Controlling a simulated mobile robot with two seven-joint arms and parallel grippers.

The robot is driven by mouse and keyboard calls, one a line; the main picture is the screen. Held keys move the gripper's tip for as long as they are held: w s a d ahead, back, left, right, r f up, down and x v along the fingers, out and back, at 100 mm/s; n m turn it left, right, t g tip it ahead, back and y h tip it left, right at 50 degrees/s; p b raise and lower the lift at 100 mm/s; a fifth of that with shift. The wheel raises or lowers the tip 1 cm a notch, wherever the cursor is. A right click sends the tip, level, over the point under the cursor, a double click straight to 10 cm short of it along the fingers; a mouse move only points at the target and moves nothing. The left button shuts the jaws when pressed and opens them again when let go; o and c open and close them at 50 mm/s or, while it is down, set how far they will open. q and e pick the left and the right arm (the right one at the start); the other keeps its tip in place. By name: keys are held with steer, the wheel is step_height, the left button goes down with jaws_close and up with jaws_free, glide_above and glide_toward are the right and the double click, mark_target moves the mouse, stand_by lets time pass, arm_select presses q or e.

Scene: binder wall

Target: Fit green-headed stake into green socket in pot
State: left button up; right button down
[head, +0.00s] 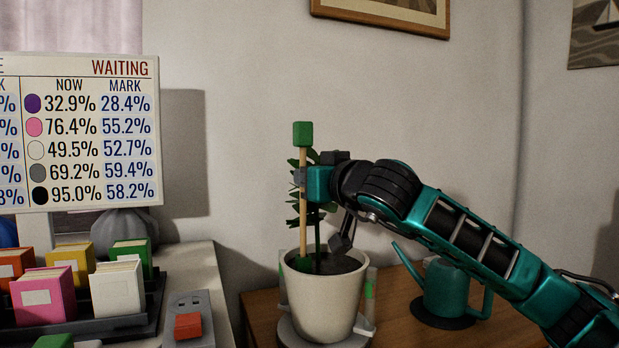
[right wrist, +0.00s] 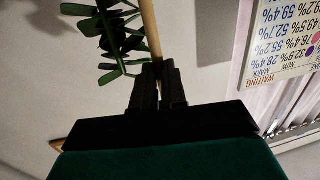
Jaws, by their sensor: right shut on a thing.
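The stake (head: 303,215) is a thin wooden rod with a green block head (head: 302,134), and it stands about upright. My right gripper (head: 302,176) is shut on the stake below its head. The right wrist view also shows the stake (right wrist: 150,28) between the fingers (right wrist: 158,80). The cream pot (head: 322,308) holds dark soil and a leafy plant. The green socket (head: 303,265) is at the pot's left side, in the soil. The stake's lower end meets the socket in the picture; I cannot tell whether it is inside or just in front. My left gripper is not in view.
The plant's leaves (right wrist: 112,35) are close beside the stake. A teal watering can (head: 446,288) stands right of the pot, under my right arm. Binders in a dark rack (head: 110,325) and a grey device with a red button (head: 188,325) are left.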

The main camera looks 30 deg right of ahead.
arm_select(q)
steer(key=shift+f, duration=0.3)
arm_select(e)
steer(key=shift+f, duration=0.3)
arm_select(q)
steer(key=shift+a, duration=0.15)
arm_select(e)
steer(key=c, duration=1.1)
jaws_free()
arm_select(q)
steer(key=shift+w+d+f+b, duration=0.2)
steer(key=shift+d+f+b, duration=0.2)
steer(key=shift+b, duration=0.85)
arm_select(e)
steer(key=s+a, duration=0.1)
steer(key=s, duration=1.2)
steer(key=shift+r, duration=0.2)
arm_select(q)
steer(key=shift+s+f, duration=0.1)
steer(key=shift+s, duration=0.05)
